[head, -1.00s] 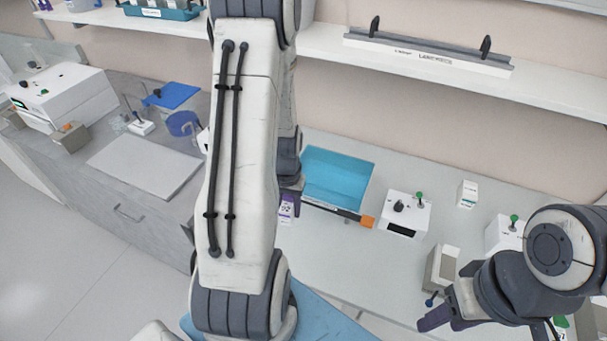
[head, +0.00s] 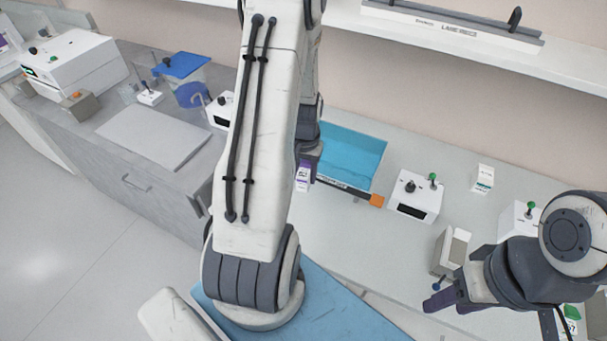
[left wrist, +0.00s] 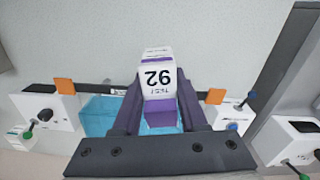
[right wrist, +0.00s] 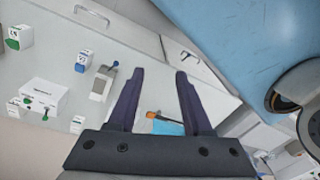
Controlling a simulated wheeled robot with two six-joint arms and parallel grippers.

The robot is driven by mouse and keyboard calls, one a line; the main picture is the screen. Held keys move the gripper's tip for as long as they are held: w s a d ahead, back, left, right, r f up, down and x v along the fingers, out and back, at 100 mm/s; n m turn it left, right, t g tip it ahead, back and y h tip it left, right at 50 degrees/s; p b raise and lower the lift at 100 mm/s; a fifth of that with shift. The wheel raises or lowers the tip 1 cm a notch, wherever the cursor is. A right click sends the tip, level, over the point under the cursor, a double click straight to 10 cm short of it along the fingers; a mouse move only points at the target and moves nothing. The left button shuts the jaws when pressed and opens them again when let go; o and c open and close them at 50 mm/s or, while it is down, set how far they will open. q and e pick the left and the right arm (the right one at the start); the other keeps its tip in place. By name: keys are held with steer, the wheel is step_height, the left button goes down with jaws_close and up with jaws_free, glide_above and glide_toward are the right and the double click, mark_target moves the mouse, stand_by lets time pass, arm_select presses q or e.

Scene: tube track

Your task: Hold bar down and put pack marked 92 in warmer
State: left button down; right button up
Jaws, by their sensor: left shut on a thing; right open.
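My left gripper (left wrist: 160,105) is shut on the white and purple pack marked 92 (left wrist: 158,77), whose label shows upside down in the left wrist view. In the head view the pack (head: 302,178) hangs just left of a blue open tank (head: 352,155), probably the warmer. A dark bar with an orange end (head: 376,200) runs along the tank's front edge. The bar's orange end (right wrist: 151,115) also shows in the right wrist view, with a bit of blue tank. My right gripper (right wrist: 157,78) is open and empty, above the counter's front, right of the tank. My left arm hides the tank's left part.
A white box with green and black knobs (head: 416,196) stands right of the tank. A grey-and-white block (head: 450,250) is near the right gripper. A small carton (head: 483,179) stands further back. Bare counter (head: 345,235) lies in front of the tank.

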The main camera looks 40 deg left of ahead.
steer(key=shift+c, duration=0.3)
steer(key=c, duration=0.5)
steer(key=w+a, duration=0.3)
steer(key=w, duration=0.2)
steer(key=w+a, duration=0.2)
steer(key=shift+w+a+r, duration=0.1)
steer(key=shift+w+a, duration=0.05)
steer(key=shift+a, duration=0.2)
jaws_close()
steer(key=w+a+f+n+t, duration=0.1)
steer(key=w+a+f, duration=0.3)
steer(key=w+a, duration=0.3)
steer(key=w+a+f, duration=0.4)
steer(key=w+a, duration=0.2)
steer(key=w, duration=0.3)
steer(key=shift+n+t+y, duration=0.3)
steer(key=shift+w+a+f, duration=0.7)
steer(key=shift+w+f, duration=0.25)
steer(key=shift+f, duration=1.45)
steer(key=shift+w+a+f, duration=0.65)
steer(key=shift+w+f, duration=0.35)
steer(key=shift+f, duration=1.4)
steer(key=shift+w+a+f, duration=0.7)
steer(key=shift+w+f, duration=0.25)
steer(key=shift+f, duration=1.45)
